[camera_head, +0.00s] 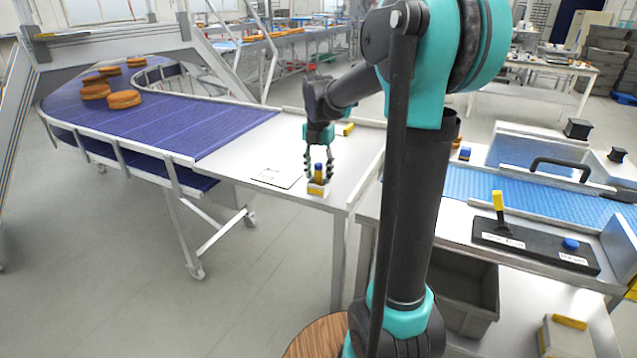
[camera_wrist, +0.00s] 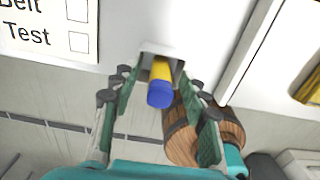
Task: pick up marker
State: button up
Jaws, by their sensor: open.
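The marker (camera_wrist: 161,82) is yellow with a blue end and stands upright in a small light holder (camera_wrist: 176,52) at the table's edge in the wrist view. In the head view the marker (camera_head: 318,171) shows small and partly hidden between my fingers, above the holder (camera_head: 318,190). My gripper (camera_head: 319,180) is open and points down, its fingers on either side of the marker. In the wrist view my gripper (camera_wrist: 156,88) shows a gap between each finger and the marker.
A printed sheet (camera_head: 277,178) lies left of the holder. A purple conveyor (camera_head: 220,125) with round brown cakes (camera_head: 124,99) joins the table on the left. At right, a black panel (camera_head: 535,246) has a yellow lever (camera_head: 498,205) and a blue button (camera_head: 571,244).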

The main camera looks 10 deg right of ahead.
grip_shut()
dwell(0.3)
